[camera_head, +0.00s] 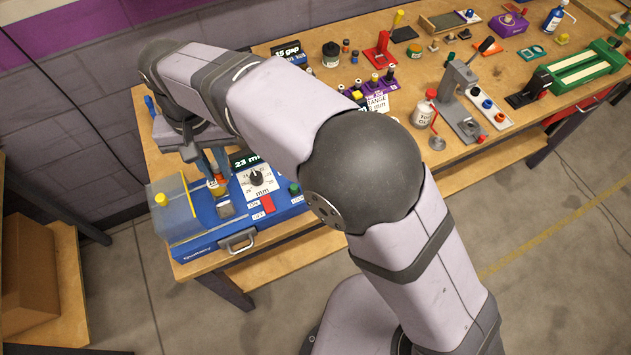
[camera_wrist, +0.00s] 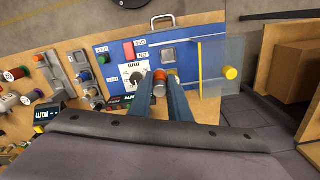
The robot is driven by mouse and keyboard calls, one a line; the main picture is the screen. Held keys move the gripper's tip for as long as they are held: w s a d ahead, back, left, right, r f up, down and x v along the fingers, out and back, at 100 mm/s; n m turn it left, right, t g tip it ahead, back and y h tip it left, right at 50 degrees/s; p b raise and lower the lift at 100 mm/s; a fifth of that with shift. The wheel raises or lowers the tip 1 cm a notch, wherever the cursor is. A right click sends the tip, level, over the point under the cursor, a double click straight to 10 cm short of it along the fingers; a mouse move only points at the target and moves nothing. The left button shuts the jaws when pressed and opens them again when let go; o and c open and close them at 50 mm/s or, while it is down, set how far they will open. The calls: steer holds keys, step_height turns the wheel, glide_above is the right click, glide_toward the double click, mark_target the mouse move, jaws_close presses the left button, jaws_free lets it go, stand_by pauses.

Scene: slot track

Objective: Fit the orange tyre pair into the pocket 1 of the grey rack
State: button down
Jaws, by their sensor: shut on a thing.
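My gripper (camera_wrist: 161,92) is shut on a small orange piece (camera_wrist: 160,77), which I take for the orange tyre pair; it sits between the two fingertips in the wrist view. In the head view my gripper (camera_head: 217,181) is at the left end of the bench, over the blue machine. The orange piece (camera_head: 218,191) shows only as a small patch there, partly hidden by the fingers. I cannot pick out the grey rack or its pocket 1 for certain in either view.
The blue machine (camera_head: 205,240) has a dial, buttons and a clear cover with a yellow knob (camera_head: 160,199). A purple block (camera_head: 377,86) with several pegs stands behind my arm. A grey lever press (camera_head: 459,103) and a pale strip (camera_head: 488,107) are further right.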

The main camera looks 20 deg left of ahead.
steer(key=w+d+r+m, duration=0.1)
steer(key=w+d+m, duration=0.4)
steer(key=w+d, duration=0.85)
steer(key=w+d+f+n, duration=0.1)
steer(key=d+f+n, duration=0.4)
steer(key=d+f, duration=0.2)
steer(key=shift+f+n, duration=0.25)
steer(key=shift+n, duration=0.05)
steer(key=shift+f+p, duration=0.15)
steer(key=shift+p, duration=0.15)
steer(key=shift+f+p, duration=1.4)
steer(key=shift+f, duration=3.5)
